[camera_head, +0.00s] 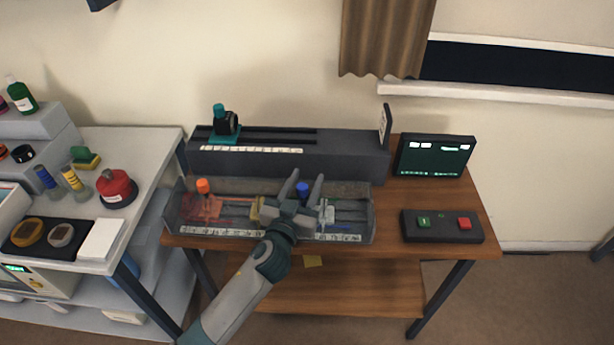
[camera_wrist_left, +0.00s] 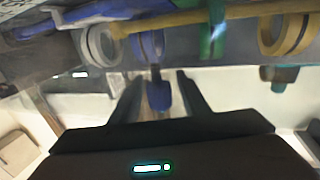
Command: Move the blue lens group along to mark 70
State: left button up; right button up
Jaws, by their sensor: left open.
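The blue lens group shows in the head view as a blue knob (camera_head: 303,189) standing up from the long open trough (camera_head: 350,188). In the left wrist view its blue ring (camera_wrist_left: 149,44) and knob (camera_wrist_left: 158,95) show. My left gripper (camera_head: 306,176) is over the trough, its open fingers on either side of the blue knob. In the left wrist view the gripper (camera_wrist_left: 158,80) has visible gaps between fingers and knob. A white scale strip (camera_head: 337,238) runs along the trough's front; its numbers are too small to read. My arm hides part of it.
An orange-knobbed part (camera_head: 204,188) sits at the trough's left, a pale metal part (camera_head: 327,214) right of my gripper. Behind is a dark rail unit (camera_head: 340,158) with a teal-based device (camera_head: 226,125). A button box (camera_head: 441,226) and monitor (camera_head: 436,156) stand to the right.

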aim_at(341, 189)
pick_arm(q)
jog(key=shift+w+d, duration=0.2)
jog(key=shift+w, duration=0.35)
pick_arm(e)
jog(key=shift+s+d, duration=0.15)
jog(key=shift+s, duration=0.4)
